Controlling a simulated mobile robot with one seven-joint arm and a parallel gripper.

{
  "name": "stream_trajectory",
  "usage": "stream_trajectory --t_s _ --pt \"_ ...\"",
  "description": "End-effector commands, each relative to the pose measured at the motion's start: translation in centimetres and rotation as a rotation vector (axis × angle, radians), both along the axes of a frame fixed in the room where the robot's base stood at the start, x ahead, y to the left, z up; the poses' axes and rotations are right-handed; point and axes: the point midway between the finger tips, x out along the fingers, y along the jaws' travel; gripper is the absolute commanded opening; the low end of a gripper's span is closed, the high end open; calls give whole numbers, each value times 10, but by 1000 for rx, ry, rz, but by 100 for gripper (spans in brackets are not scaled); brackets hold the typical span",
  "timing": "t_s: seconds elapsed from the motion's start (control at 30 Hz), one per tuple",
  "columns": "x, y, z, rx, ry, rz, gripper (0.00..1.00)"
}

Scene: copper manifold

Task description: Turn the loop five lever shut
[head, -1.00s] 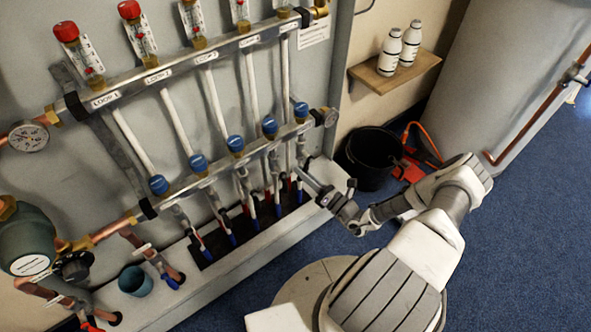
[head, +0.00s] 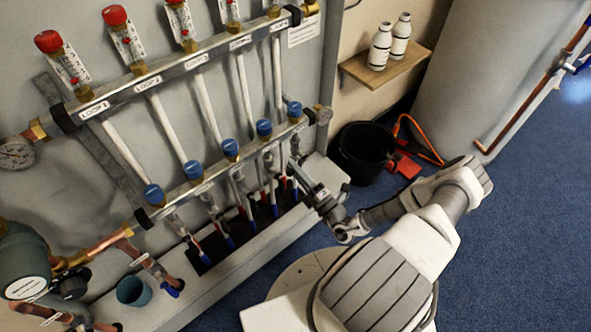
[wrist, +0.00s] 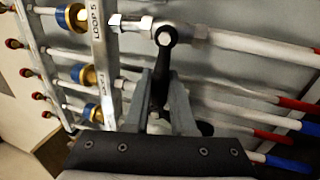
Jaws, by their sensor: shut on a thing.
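The loop five valve (wrist: 188,31) sits on a white pipe beside the LOOP 5 label (wrist: 96,22) in the wrist view. Its black lever (wrist: 160,75) runs from the pivot down between my fingers, roughly crosswise to the pipe. My gripper (wrist: 159,100) is shut on the lever, with one grey finger on each side. The lever's lower end is partly hidden by the fingers and the dark gripper body. In the head view my gripper (head: 296,172) is at the right end of the lower manifold bar (head: 215,172); the lever is too small to make out there.
Neighbouring loop pipes with red and blue ends (wrist: 275,137) run close beside my gripper. A black bucket (head: 364,160) stands on the floor to the right, below a shelf (head: 385,72) with two white bottles. A blue cup (head: 134,291) stands on the ledge at the left.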

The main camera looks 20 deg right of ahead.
Motion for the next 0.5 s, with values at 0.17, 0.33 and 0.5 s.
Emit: stream_trajectory --t_s 0.17,0.33,0.5 --pt "-1 1 3 57 19 2 0" --pt "-1 1 4 84 27 2 0" --pt "-1 1 6 91 26 1 0"
